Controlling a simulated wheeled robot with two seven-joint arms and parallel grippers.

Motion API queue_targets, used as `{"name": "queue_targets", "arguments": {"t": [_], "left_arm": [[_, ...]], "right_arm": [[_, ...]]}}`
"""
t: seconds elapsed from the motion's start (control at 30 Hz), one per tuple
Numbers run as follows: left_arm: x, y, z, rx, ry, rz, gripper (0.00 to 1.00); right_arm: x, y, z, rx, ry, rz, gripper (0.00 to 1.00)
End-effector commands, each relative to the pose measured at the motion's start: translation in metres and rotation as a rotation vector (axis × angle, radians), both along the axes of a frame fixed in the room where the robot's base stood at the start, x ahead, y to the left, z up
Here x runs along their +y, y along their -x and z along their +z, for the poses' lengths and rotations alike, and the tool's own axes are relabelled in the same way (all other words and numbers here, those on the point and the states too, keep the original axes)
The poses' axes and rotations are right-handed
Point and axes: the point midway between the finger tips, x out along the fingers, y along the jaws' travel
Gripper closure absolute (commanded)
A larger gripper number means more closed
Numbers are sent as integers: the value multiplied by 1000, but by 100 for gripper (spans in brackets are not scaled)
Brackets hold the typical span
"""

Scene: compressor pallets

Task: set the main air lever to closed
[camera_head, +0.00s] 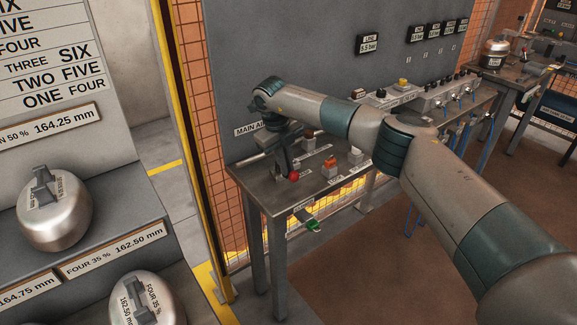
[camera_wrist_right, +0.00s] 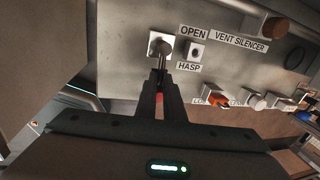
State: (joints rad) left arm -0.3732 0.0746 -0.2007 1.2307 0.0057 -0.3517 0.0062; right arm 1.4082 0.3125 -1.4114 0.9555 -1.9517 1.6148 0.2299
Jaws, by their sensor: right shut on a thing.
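The main air lever (camera_wrist_right: 164,50) rises from a square pale plate on the panel in the right wrist view, beside the "OPEN" and "HASP" labels. My right gripper (camera_wrist_right: 160,98) is shut on the lever, and a bit of red shows between its fingers. In the head view, the lever's red knob (camera_head: 293,176) shows at the fingers of my right gripper (camera_head: 286,166), over the left end of the grey bench. The "MAIN AI…" label (camera_head: 250,129) behind is partly covered by my wrist. My left gripper is not in view.
The grey bench (camera_head: 262,188) also carries an orange-topped fitting (camera_head: 330,168) and other small valves. A green-ended tag (camera_head: 309,222) hangs at its front edge. A yellow post (camera_head: 178,110) and mesh fence stand left. A shelf with metal tanks (camera_head: 54,215) is nearer left.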

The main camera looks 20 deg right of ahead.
Motion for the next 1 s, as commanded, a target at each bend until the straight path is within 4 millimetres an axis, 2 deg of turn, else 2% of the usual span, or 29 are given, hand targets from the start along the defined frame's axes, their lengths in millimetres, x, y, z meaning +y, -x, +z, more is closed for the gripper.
{"name": "queue_targets", "arguments": {"t": [0.2,0.6,0.7,1.0], "left_arm": [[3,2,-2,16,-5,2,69],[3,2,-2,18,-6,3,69],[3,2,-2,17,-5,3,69],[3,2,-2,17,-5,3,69]], "right_arm": [[1,0,1,0,2,-59,100],[2,1,0,1,0,-67,100],[2,1,0,1,0,-67,73],[3,1,0,0,0,-64,73]]}}
